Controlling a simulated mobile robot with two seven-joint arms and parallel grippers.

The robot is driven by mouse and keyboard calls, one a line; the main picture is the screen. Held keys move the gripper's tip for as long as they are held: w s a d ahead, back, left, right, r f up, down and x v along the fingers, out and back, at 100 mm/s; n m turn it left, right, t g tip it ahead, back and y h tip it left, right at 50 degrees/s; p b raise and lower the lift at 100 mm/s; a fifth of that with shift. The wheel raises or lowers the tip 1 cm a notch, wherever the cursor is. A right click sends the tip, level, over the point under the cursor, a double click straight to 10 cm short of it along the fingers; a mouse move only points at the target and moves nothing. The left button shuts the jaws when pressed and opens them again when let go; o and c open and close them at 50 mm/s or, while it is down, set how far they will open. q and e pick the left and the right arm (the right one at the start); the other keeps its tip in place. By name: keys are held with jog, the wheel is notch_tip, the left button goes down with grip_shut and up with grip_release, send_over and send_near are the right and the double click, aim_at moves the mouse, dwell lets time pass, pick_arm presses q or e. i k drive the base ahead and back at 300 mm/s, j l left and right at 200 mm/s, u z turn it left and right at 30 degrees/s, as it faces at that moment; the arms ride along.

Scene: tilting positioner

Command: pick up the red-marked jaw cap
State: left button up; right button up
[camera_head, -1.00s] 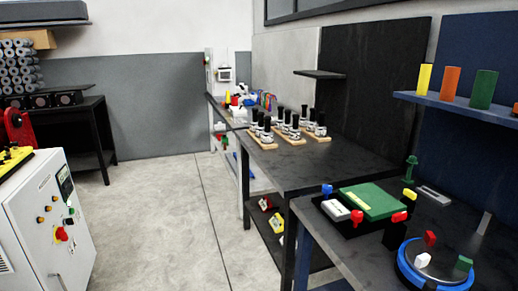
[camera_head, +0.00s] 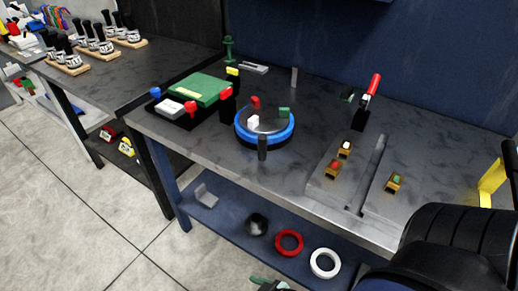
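Three small brass-coloured blocks lie on the right part of the dark workbench. The one with a red top, which looks like the red-marked jaw cap (camera_head: 333,170), sits on a flat grey plate. A white-marked block (camera_head: 345,149) is just behind it, and a green-marked block (camera_head: 394,182) is to the right past a raised strip. The round positioner (camera_head: 264,126) with a blue ring stands left of them, carrying red, white and green jaws. A large black link, seemingly of my arm, fills the lower right corner.
A red-handled lever clamp (camera_head: 367,101) stands behind the blocks. A green-lidded fixture (camera_head: 199,89) is at the back left. The lower shelf holds a red ring (camera_head: 289,243) and a white ring (camera_head: 325,263). A yellow bracket (camera_head: 491,183) is at the right.

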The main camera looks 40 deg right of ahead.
aim_at(335, 167)
jog(key=z, duration=1.85)
